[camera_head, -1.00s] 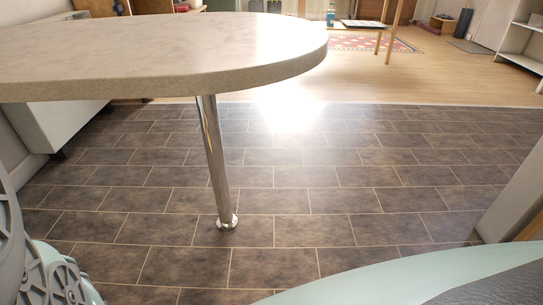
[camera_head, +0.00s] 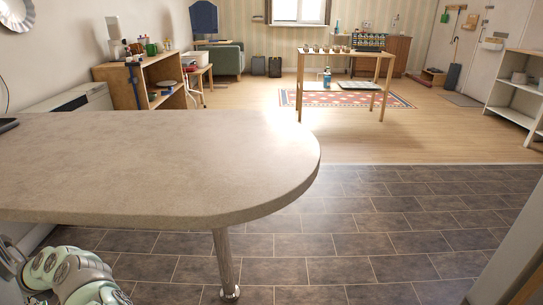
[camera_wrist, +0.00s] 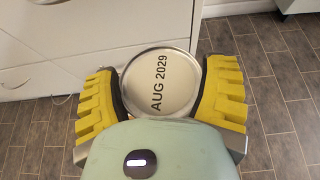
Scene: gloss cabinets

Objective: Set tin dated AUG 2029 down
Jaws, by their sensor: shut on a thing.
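The tin (camera_wrist: 160,82) is round with a silver rim, and its pale lid reads AUG 2029 in the wrist view. My gripper (camera_wrist: 160,90) has ribbed yellow fingers shut on the tin from both sides. The tin is held above the dark tiled floor, in front of white drawers. The head view does not show the tin or the fingers. It shows part of my arm low at the left, below the counter's edge.
A bare beige countertop (camera_head: 150,165) with a rounded end stands on a metal leg (camera_head: 226,265). A dark flat object (camera_head: 8,125) lies at its far left. White drawers (camera_wrist: 60,45) are close to my gripper. Dark tiles (camera_head: 400,220) are clear at the right. A wooden shelf (camera_head: 155,80) stands behind.

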